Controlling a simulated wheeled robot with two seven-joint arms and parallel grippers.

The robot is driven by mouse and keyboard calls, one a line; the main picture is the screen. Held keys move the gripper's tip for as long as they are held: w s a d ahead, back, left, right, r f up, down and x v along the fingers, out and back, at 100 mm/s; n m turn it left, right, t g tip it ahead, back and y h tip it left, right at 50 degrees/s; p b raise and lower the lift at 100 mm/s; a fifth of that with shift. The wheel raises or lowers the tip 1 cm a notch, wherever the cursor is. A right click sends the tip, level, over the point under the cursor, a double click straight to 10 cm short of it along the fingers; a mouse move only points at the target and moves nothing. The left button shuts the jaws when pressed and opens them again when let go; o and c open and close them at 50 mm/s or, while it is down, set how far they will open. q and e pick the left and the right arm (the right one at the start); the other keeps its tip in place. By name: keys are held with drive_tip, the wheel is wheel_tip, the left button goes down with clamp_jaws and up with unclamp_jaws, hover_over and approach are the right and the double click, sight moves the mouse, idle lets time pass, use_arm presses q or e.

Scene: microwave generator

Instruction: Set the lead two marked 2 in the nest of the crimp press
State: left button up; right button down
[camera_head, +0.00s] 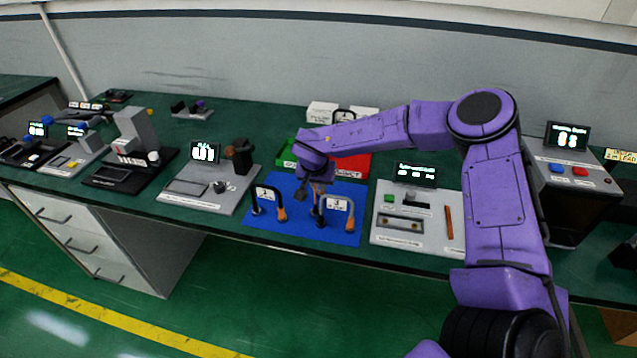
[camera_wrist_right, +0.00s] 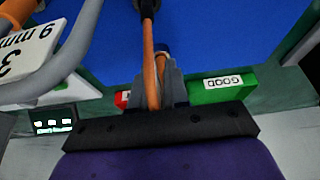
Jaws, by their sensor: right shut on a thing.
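My right gripper (camera_head: 317,178) is over the middle of the blue mat (camera_head: 290,232). The right wrist view shows it (camera_wrist_right: 160,88) shut on an orange lead (camera_wrist_right: 151,50) with a dark end. This lead stands between the other two, but its own tag is hidden, so I cannot read a 2. To its right is a lead (camera_head: 338,206) whose tag reads 3 and 9 mm in the wrist view (camera_wrist_right: 25,50). To its left is another tagged lead (camera_head: 266,193). A tall grey machine (camera_head: 133,123) on a black base, at left, looks like the crimp press; its lettering is too small to read.
A grey-based device with a screen (camera_head: 205,152) stands between the mat and that machine. A green GOOD bin (camera_wrist_right: 222,88) and a red bin (camera_head: 354,166) are behind the mat. A test panel (camera_head: 410,238) is just right of the mat. White boxes (camera_head: 322,112) stand further back.

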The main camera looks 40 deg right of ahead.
drive_tip(key=c, duration=1.1)
unclamp_jaws()
